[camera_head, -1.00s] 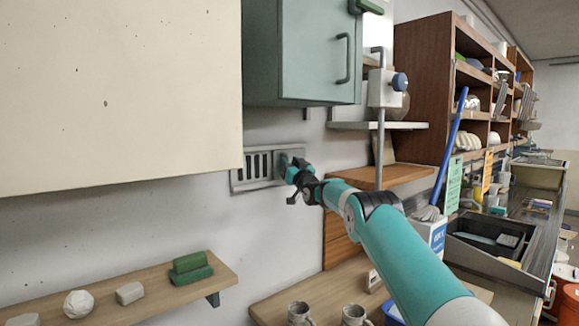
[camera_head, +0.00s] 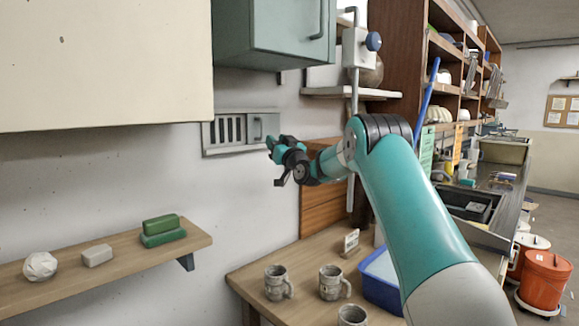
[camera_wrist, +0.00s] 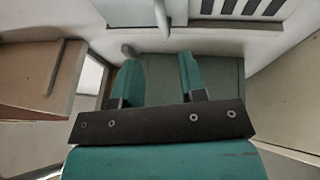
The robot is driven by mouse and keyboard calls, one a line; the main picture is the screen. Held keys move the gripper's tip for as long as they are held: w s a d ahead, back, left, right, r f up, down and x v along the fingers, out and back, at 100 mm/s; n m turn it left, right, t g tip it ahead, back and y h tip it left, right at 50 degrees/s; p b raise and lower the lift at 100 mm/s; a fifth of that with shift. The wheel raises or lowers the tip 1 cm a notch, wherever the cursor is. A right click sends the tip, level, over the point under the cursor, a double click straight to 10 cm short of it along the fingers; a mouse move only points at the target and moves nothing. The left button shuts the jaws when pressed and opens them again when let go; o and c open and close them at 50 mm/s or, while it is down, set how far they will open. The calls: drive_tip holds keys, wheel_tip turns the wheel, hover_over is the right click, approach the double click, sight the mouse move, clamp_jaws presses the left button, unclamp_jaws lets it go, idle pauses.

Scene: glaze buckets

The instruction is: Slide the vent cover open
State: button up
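The vent (camera_head: 208,148) is a grey framed panel on the wall, with several dark upright slots showing on its left. Its cover (camera_head: 270,128) is a plain plate at the right end with a small upright handle (camera_head: 257,129). In the wrist view the slots (camera_wrist: 240,8) show at the top, and the handle (camera_wrist: 162,18) hangs in front of the frame. My gripper (camera_head: 274,150) is just below and right of the cover, apart from the handle. In the wrist view its two teal fingers (camera_wrist: 158,65) are spread with nothing between them.
A teal cabinet (camera_head: 270,40) hangs above the vent and a cream cabinet (camera_head: 100,60) to its left. A wall shelf (camera_head: 110,262) is below left. Several mugs (camera_head: 276,282) and a blue tub (camera_head: 380,285) stand on the wooden table below.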

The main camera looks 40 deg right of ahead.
drive_tip(key=b+v, duration=0.3)
drive_tip(key=v, duration=0.4)
drive_tip(key=shift+s+b, duration=0.25)
drive_tip(key=shift+b, duration=0.05)
drive_tip(key=s+a+f+n+g+y, duration=0.2)
drive_tip(key=s+a+g+y, duration=0.15)
drive_tip(key=a, duration=0.65)
drive_tip(key=s+a+f+n+g+y, duration=0.1)
drive_tip(key=s+a+f+g+y, duration=0.2)
drive_tip(key=a, duration=0.7)
drive_tip(key=s+a+f+n+g+y, duration=0.2)
drive_tip(key=s+a+g, duration=0.2)
drive_tip(key=a, duration=0.6)
drive_tip(key=s+a+f+n+g, duration=0.1)
drive_tip(key=s+a+f+g, duration=0.25)
drive_tip(key=s, duration=0.45)
drive_tip(key=s+a+f+n+g, duration=0.1)
drive_tip(key=s+a+f+g, duration=0.1)
drive_tip(key=s+a+g, duration=0.45)
drive_tip(key=s+d+f+g+h, duration=0.1)
drive_tip(key=s+f, duration=0.1)
drive_tip(key=s, duration=0.7)
drive_tip(key=s+d+f+n+g+h, duration=0.1)
drive_tip(key=s+f, duration=0.2)
drive_tip(key=s, duration=0.6)
